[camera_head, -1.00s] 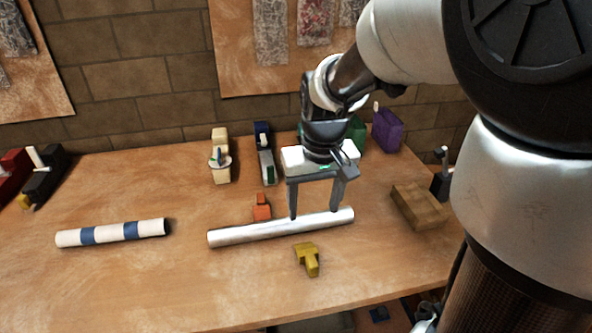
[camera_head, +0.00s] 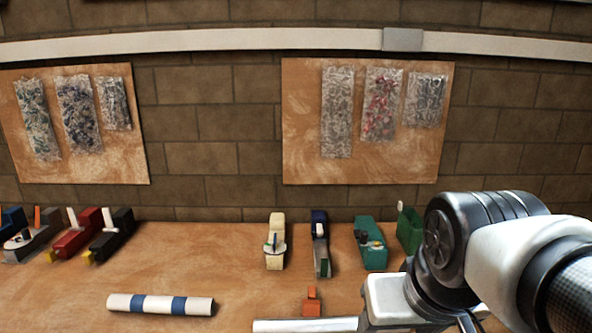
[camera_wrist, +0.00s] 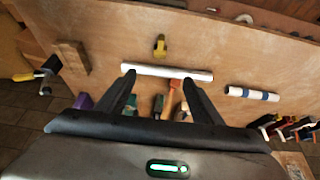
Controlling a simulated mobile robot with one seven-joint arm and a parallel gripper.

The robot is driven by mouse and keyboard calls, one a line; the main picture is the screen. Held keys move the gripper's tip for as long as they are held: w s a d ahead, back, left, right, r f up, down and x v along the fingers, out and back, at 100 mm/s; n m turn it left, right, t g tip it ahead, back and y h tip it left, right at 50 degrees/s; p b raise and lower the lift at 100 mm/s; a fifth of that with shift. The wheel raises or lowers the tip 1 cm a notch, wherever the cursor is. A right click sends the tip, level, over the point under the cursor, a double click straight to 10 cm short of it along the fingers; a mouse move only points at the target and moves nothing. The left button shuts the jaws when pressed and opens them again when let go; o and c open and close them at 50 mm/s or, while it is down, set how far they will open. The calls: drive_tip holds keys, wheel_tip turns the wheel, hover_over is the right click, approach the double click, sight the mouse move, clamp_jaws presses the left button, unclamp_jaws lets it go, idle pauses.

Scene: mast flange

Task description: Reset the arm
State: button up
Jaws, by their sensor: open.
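My gripper (camera_wrist: 158,78) is open in the wrist view, with its two dark fingers apart and nothing held between them. A silver tube (camera_wrist: 180,72) lies on the wooden table beyond the fingertips; its upper edge also shows at the bottom of the head view (camera_head: 300,325). In the head view my arm comes in from the lower right, and the fingers are out of view. An orange piece (camera_wrist: 175,84) stands beside the tube, and a yellow fitting (camera_wrist: 160,46) lies on its other side.
A white tube with blue bands (camera_head: 145,303) lies at the left. Small boats or tools, including a cream one (camera_head: 275,243) and a teal one (camera_head: 370,247), line the wall side. A wooden block (camera_wrist: 72,57) sits near the table edge. Boards (camera_head: 365,165) hang on the brick wall.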

wheel_tip(320, 180, up, 14)
drive_tip(key=s+p, duration=0.1)
drive_tip(key=p, duration=1.2)
drive_tip(key=shift+s+p, duration=0.25)
drive_tip(key=shift+p, duration=0.1)
